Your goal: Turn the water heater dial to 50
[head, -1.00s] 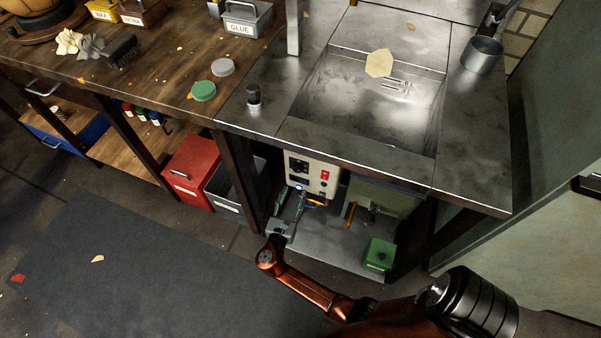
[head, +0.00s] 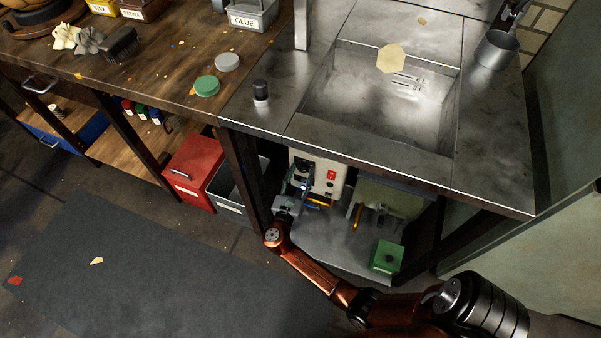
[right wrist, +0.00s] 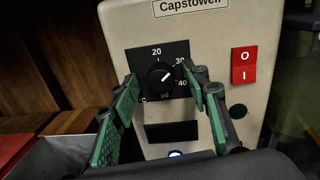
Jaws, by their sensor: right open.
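The water heater is a cream box (head: 330,172) under the steel sink counter; in the right wrist view its front (right wrist: 215,30) reads "Capstowell". Its black dial (right wrist: 160,76) sits on a dark square plate with marks 20, 30 and 40 and a dim mark at the bottom that looks like 50. The dial's white line points to the upper right, near 30. My right gripper (right wrist: 162,88) is open, its green-padded fingers on either side of the dial; contact cannot be told. My left gripper is not in view.
A red rocker switch (right wrist: 243,65) is right of the dial. A dark slot and a lit blue-white lamp (right wrist: 174,154) lie below it. A red box (head: 190,172) and a grey bin stand left of the heater. A green box (head: 386,256) is on the lower shelf.

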